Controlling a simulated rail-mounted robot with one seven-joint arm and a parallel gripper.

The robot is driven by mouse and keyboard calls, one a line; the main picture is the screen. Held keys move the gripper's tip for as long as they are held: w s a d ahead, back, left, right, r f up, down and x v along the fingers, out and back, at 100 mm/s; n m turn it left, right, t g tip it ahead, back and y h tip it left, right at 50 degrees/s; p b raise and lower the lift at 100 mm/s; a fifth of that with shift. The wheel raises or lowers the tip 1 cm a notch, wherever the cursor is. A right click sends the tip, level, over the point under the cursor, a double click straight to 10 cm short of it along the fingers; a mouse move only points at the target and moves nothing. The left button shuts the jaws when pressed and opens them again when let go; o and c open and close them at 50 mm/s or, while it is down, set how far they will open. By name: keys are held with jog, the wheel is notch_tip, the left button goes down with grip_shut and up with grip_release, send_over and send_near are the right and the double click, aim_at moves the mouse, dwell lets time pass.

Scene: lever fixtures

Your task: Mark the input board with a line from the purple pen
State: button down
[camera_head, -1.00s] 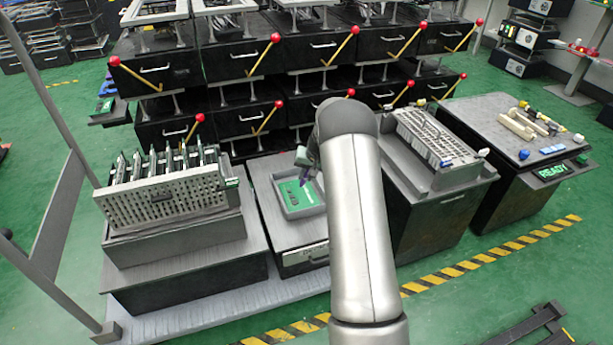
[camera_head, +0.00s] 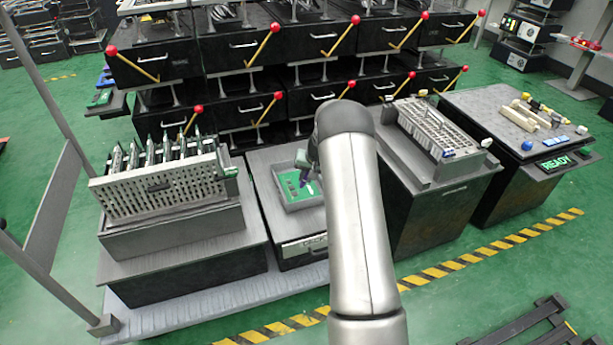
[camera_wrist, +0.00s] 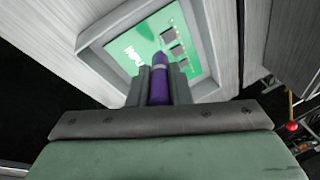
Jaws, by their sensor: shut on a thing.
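The green input board (camera_head: 292,184) lies in a shallow grey tray (camera_head: 312,201) on the middle stand. In the wrist view the board (camera_wrist: 185,25) shows white lettering and several dark chips. My gripper (camera_wrist: 158,82) is shut on the purple pen (camera_wrist: 158,88), which sits between its two grey fingers and points toward the board. In the head view the pen (camera_head: 303,183) shows as a small purple spot over the board's right part. I cannot tell whether its tip touches the board. My arm hides the tray's right side. No purple line can be made out.
A perforated grey rack (camera_head: 160,187) stands left of the tray, and another rack (camera_head: 437,127) stands on the right. Drawers with red-knobbed levers (camera_head: 265,45) are behind.

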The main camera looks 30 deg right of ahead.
jog(key=shift+f+b, duration=0.75)
jog(key=shift+f, duration=0.25)
jog(key=shift+w, duration=0.1)
jog(key=shift+w+d+r, duration=0.1)
jog(key=shift+w+d, duration=0.1)
jog(key=shift+w, duration=1.65)
jog(key=shift+w+d+b, duration=0.15)
jog(key=shift+w+b, duration=0.05)
jog(key=shift+w, duration=0.75)
jog(key=shift+w+d+b, duration=0.1)
jog(key=shift+w+b, duration=0.1)
jog(key=shift+w, duration=0.75)
jog(key=shift+s+a, duration=0.25)
jog(key=shift+s, duration=1.7)
jog(key=shift+s+a, duration=0.2)
jog(key=shift+s, duration=1.7)
jog(key=shift+r+p, duration=1.5)
jog(key=shift+r, duration=1.5)
